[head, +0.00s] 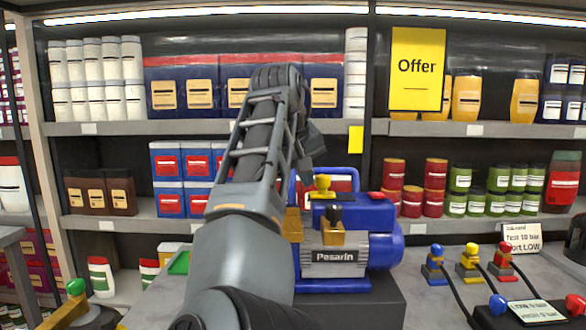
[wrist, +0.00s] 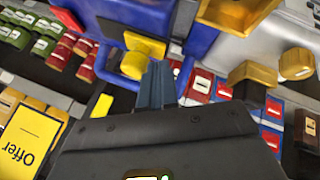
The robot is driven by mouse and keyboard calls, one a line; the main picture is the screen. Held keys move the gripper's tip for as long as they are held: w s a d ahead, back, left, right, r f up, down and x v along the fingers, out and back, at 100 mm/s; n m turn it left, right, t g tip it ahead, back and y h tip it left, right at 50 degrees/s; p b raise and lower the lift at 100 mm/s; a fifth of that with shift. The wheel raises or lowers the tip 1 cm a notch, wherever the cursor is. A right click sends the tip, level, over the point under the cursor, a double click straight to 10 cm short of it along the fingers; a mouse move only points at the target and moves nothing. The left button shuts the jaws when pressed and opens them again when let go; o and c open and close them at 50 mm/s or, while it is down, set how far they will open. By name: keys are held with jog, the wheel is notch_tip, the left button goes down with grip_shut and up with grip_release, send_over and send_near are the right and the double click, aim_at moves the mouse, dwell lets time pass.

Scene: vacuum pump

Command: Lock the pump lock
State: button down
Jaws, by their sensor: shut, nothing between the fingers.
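The blue pump (head: 375,252) with a grey "Pesarin" plate stands on a dark block right of my arm. On its top are a yellow knob (head: 322,183) and, lower in front, a black knob (head: 333,215) on a yellow block. I cannot tell for sure which part is the lock. My gripper (head: 306,170) points down just above the pump's top left, partly behind my arm. In the wrist view, my gripper's fingers (wrist: 155,78) are shut and empty, close to a yellow knob (wrist: 147,45) on the blue body. Contact cannot be told.
Shelves of jars and boxes stand behind the pump, with a yellow Offer sign (head: 417,68). At right, a grey counter holds blue (head: 436,261), yellow (head: 470,258) and red (head: 504,259) connectors with black hoses. A green-knobbed yellow part (head: 70,305) is at lower left.

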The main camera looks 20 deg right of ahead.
aim_at(329, 202)
jog(key=shift+d, duration=0.35)
jog(key=d, duration=0.2)
jog(key=s+d+p, duration=0.1)
jog(key=d, duration=0.1)
jog(key=shift+s+d, duration=0.2)
